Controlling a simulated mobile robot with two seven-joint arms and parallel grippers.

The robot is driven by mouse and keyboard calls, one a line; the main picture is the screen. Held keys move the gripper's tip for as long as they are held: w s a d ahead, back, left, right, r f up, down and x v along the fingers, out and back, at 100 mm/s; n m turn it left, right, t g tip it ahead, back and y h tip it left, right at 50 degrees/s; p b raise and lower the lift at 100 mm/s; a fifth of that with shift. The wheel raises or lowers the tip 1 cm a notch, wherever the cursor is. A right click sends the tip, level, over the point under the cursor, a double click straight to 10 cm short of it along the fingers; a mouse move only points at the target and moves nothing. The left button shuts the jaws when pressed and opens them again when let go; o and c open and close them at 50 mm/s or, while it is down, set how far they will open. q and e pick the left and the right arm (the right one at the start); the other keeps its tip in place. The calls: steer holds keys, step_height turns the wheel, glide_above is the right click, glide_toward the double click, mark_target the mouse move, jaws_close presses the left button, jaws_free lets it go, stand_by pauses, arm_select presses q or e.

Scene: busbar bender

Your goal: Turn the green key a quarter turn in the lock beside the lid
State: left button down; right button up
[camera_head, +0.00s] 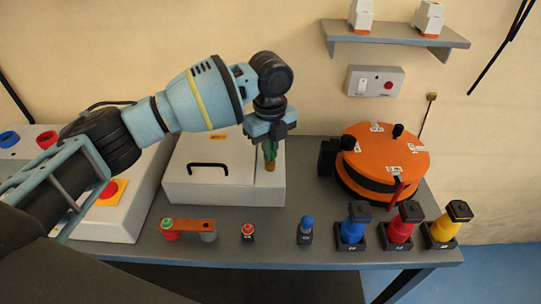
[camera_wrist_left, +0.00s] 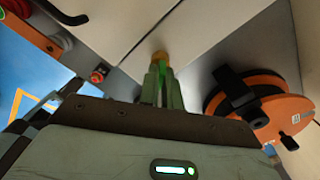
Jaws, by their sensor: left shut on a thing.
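The white box with its lid (camera_head: 205,178) and black lid handle (camera_head: 208,167) stands at the back of the grey bench. A brass lock (camera_head: 269,167) sits on the strip right of the lid; it also shows in the left wrist view (camera_wrist_left: 159,56). My left gripper (camera_head: 270,152) points down right over the lock. In the left wrist view its fingers (camera_wrist_left: 160,68) are shut on the green key (camera_wrist_left: 162,74), of which only a bright green sliver shows between them. The key's angle and how deep it sits are hidden. My right gripper is not in view.
An orange round machine (camera_head: 385,150) stands right of the box. Along the front edge are a brown bar (camera_head: 190,225), a small red button (camera_head: 248,232) and blue (camera_head: 351,231), red (camera_head: 401,229) and yellow (camera_head: 443,231) black-topped pieces. A control box (camera_head: 375,82) hangs on the wall.

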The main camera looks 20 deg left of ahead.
arm_select(q)
steer(key=shift+f+m, duration=0.1)
steer(key=shift+m, duration=0.2)
steer(key=m, duration=0.5)
steer(key=shift+m, duration=0.3)
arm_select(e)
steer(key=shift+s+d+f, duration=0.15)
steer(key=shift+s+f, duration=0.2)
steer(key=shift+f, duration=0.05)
arm_select(q)
steer(key=shift+m+b, duration=0.3)
steer(key=shift+m, duration=0.5)
steer(key=c, duration=2)
jaws_free()
steer(key=shift+m, duration=0.3)
steer(key=o, duration=0.5)
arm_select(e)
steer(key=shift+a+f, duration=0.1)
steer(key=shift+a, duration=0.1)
